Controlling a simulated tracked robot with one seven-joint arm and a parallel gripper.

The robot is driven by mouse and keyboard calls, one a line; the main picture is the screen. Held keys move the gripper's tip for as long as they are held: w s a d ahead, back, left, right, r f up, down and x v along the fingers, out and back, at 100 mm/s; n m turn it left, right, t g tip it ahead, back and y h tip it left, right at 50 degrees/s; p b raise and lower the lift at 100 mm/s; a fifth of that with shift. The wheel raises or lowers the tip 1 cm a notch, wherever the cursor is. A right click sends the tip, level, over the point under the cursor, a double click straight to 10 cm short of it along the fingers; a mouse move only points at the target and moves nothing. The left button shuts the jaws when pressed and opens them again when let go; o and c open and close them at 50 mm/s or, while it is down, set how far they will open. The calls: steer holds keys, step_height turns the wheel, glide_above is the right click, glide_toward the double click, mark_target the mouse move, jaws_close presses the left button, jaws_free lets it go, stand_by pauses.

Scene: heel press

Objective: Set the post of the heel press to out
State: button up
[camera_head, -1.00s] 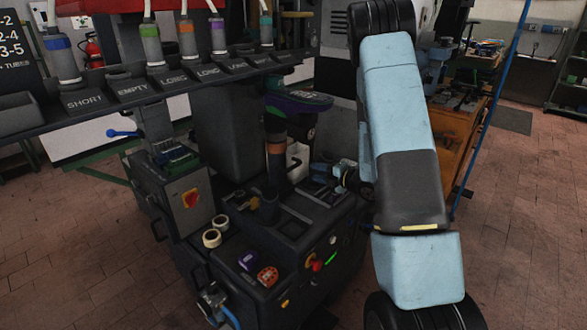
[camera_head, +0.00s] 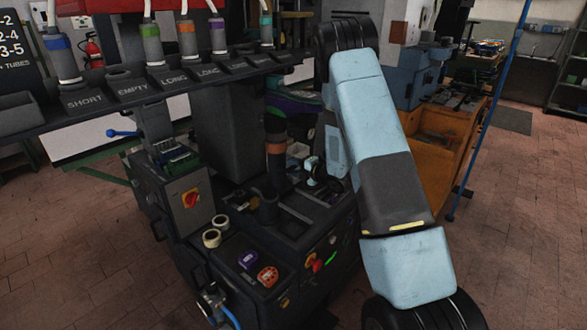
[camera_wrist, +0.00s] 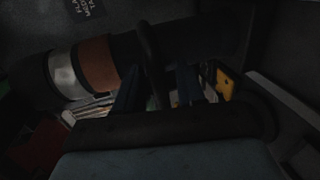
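The heel press (camera_head: 290,225) is a dark machine in the middle of the head view. Its upright dark post (camera_head: 274,128) carries an orange-brown band. In the wrist view a dark cylinder with an orange-brown band (camera_wrist: 98,65) and a silvery band lies across the upper left; it looks like the same post.
A dark rack with labelled tubes (camera_head: 160,85) crosses the upper left. The press top holds cream rolls (camera_head: 212,238), a purple item (camera_head: 249,260) and a red-orange item (camera_head: 267,276). An orange workbench (camera_head: 450,150) stands right behind my arm.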

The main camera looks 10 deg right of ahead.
steer(key=shift+c, duration=0.3)
jaws_close()
steer(key=shift+s, duration=0.1)
